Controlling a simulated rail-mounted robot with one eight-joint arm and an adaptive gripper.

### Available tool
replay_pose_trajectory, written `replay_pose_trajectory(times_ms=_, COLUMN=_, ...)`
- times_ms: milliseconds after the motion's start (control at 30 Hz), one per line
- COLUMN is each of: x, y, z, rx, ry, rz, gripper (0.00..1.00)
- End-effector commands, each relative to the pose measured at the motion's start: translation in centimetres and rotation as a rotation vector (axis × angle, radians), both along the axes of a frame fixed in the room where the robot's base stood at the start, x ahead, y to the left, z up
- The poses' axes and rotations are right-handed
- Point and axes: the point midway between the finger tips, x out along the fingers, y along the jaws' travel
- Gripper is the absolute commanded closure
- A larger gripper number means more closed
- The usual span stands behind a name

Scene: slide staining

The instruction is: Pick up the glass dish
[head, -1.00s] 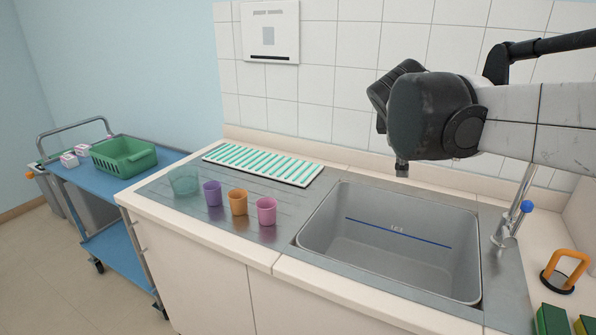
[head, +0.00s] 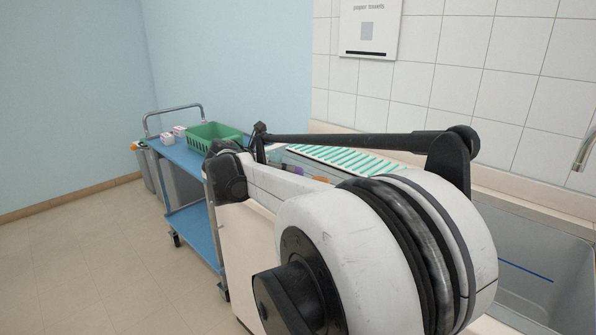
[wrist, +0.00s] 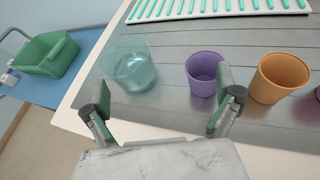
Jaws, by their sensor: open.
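The glass dish (wrist: 131,68) is a clear, teal-tinted round vessel. In the wrist view it stands upright on the steel drainboard (wrist: 170,125), near the counter's left edge. My gripper (wrist: 160,92) is open and empty in the wrist view. Its left finger is just below and left of the dish and its right finger is by the purple cup (wrist: 204,72). The dish lies ahead of the gap between the fingers, and I see no grip on it. In the head view my arm hides the dish and my fingers.
The purple cup stands right of the dish, with an orange cup (wrist: 279,77) farther right and a pink cup (wrist: 318,95) at the edge. A green-striped rack (head: 345,160) lies behind. A blue trolley (head: 190,160) with a green basket (head: 214,136) stands left. The sink (head: 545,265) is right.

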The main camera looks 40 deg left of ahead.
Motion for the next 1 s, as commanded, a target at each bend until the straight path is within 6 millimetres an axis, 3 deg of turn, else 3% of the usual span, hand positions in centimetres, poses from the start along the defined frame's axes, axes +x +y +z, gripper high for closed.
replay_pose_trajectory(times_ms=33, x=-1.1, y=1.8, z=-1.2, rx=-0.029, ry=-0.010, rz=0.026, gripper=0.02)
replay_pose_trajectory(times_ms=100, x=-2.2, y=3.3, z=-2.2, rx=-0.063, ry=-0.022, rz=0.049, gripper=0.02)
replay_pose_trajectory(times_ms=267, x=-3.2, y=5.1, z=-3.5, rx=-0.100, ry=-0.035, rz=0.074, gripper=0.02)
replay_pose_trajectory(times_ms=700, x=2.8, y=6.5, z=-6.0, rx=-0.103, ry=-0.036, rz=0.076, gripper=0.02)
replay_pose_trajectory(times_ms=1000, x=4.4, y=6.9, z=-6.6, rx=-0.103, ry=-0.036, rz=0.076, gripper=0.02)
